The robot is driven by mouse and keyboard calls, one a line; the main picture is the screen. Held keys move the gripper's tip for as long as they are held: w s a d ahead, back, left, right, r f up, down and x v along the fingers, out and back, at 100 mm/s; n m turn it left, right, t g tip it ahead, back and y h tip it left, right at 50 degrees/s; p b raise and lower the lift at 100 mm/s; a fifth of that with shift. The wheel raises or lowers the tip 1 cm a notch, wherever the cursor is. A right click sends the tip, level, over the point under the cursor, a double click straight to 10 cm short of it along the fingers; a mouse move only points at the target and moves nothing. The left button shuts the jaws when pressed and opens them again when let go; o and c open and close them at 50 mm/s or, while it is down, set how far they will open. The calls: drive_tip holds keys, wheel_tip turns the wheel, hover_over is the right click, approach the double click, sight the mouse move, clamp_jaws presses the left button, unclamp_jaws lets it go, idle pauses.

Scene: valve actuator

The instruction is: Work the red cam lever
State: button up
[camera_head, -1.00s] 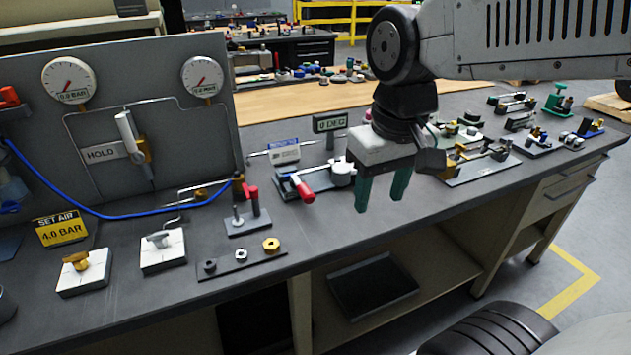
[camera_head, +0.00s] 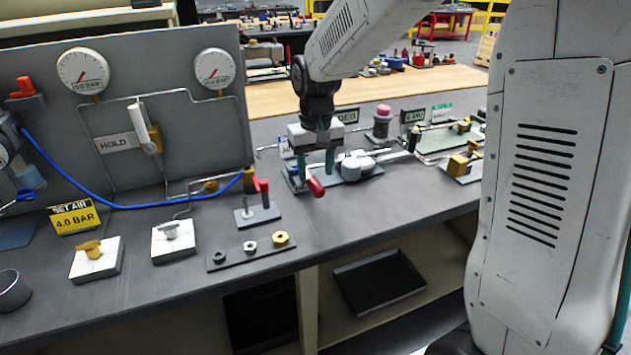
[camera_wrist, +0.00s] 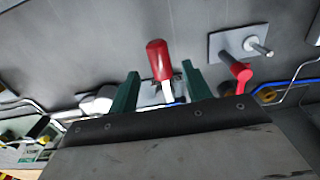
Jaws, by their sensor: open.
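A lever with a red grip (camera_head: 315,187) and a pale shank sticks out from a grey actuator base (camera_head: 360,175); the red grip also shows in the wrist view (camera_wrist: 158,60). My gripper (camera_head: 316,172) is open over this lever, its two green fingers pointing down. In the wrist view the lever appears between the fingertips of my gripper (camera_wrist: 160,70), with gaps on both sides. I cannot tell contact or exact height. A second, upright red handle (camera_head: 262,187) stands on a small plate to the left; it also shows in the wrist view (camera_wrist: 240,75). Which one is the cam lever is not labelled.
The bench top (camera_head: 350,225) is clear in front of the lever. A strip with several nuts (camera_head: 250,250) and two white blocks with knobs (camera_head: 172,240) lie left. The gauge panel (camera_head: 215,125) stands behind. Other fixtures (camera_head: 450,140) stand right.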

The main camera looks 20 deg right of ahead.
sight(315, 182)
wheel_tip(315, 182, down, 4)
drive_tip(key=shift+f, duration=0.1)
clamp_jaws()
